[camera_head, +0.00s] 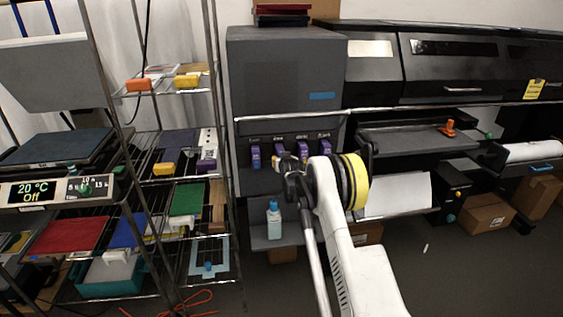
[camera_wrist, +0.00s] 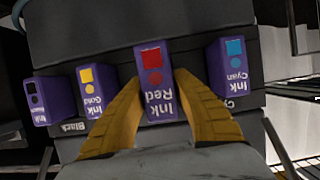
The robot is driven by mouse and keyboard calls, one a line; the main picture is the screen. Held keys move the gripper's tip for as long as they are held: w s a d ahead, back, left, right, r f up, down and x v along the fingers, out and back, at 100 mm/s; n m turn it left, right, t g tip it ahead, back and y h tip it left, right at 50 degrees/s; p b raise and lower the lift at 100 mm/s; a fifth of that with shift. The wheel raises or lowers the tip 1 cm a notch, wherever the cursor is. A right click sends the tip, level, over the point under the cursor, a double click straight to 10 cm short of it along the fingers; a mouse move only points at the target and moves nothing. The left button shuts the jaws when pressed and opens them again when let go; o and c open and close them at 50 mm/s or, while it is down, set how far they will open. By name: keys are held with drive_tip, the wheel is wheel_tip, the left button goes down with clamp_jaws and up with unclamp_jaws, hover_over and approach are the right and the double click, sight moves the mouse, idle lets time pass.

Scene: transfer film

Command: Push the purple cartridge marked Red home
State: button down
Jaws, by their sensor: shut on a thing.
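The purple cartridge marked Red (camera_wrist: 153,72) shows in the wrist view, with a red square and the words "Ink Red" on its face. It sticks out from the dark printer front. My gripper (camera_wrist: 157,103) has its two yellow fingers on either side of it, shut on its near end. In the head view my gripper (camera_head: 292,178) is at the cartridge row, and my arm hides part of that row. How deep the Red cartridge sits in its slot is hard to tell.
In the wrist view, the Gold cartridge (camera_wrist: 92,91) and a black-marked cartridge (camera_wrist: 48,100) stand to the left, and the Cyan cartridge (camera_wrist: 228,74) to the right. In the head view, a blue-capped bottle (camera_head: 274,222) stands below the slots. A wire shelf (camera_head: 180,180) is at left.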

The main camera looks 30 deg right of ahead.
drive_tip(key=shift+w+d, duration=0.15)
drive_tip(key=shift+w, duration=0.35)
drive_tip(key=shift+w+d, duration=0.15)
drive_tip(key=shift+w, duration=0.35)
drive_tip(key=shift+w+b, duration=0.2)
drive_tip(key=shift+b, duration=0.1)
drive_tip(key=shift+w+d, duration=0.2)
drive_tip(key=shift+w, duration=0.35)
drive_tip(key=shift+w+d, duration=0.15)
drive_tip(key=shift+w, duration=0.35)
drive_tip(key=c, duration=1)
unclamp_jaws()
drive_tip(key=shift+c, duration=0.2)
drive_tip(key=v, duration=1.2)
